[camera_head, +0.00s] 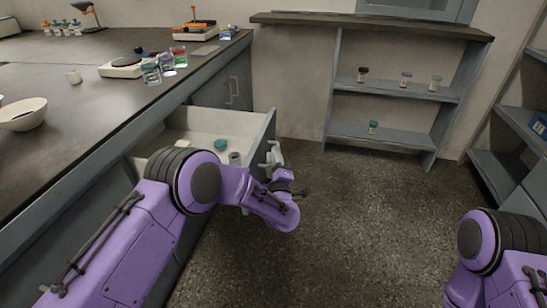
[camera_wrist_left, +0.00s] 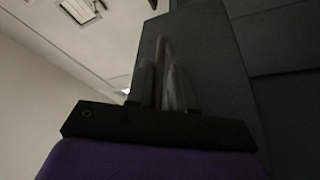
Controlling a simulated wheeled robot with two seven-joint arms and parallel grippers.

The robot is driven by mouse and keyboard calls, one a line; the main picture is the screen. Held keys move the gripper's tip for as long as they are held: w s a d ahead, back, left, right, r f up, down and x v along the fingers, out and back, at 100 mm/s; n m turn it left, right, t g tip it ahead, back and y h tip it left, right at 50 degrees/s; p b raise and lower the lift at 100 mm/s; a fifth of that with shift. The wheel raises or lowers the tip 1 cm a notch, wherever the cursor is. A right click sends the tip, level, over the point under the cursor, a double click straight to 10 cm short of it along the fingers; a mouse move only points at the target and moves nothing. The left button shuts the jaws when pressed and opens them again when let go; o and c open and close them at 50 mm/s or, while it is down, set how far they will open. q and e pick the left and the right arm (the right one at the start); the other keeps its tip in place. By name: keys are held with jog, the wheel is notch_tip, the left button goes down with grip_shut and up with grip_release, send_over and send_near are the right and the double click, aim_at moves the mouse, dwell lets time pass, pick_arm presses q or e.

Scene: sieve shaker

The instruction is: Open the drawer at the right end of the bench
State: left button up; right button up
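The drawer (camera_head: 259,133) at the right end of the bench (camera_head: 150,105) stands pulled out, and its pale inside shows. A teal-topped jar (camera_head: 220,145) and a small grey cup (camera_head: 235,158) are in it. My left gripper (camera_head: 272,158) is at the outer face of the drawer front, partly hidden by my wrist. In the left wrist view its two fingers (camera_wrist_left: 160,88) are close together with a thin bar, the drawer handle (camera_wrist_left: 160,50), between them, against the dark drawer front (camera_wrist_left: 205,60). My right arm shows at the lower right, but its gripper is out of view.
The floor (camera_head: 360,220) beyond the drawer is clear. A shelf unit (camera_head: 395,90) with several small jars stands against the back wall, and another shelf (camera_head: 505,170) is at the right. A balance (camera_head: 122,68), several jars and a white bowl (camera_head: 22,115) stand on the bench.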

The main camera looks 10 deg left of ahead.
pick_arm(q)
jog(key=p+v, duration=0.1)
jog(key=v, duration=0.9)
jog(key=shift+s, duration=0.25)
jog(key=shift+f, duration=0.1)
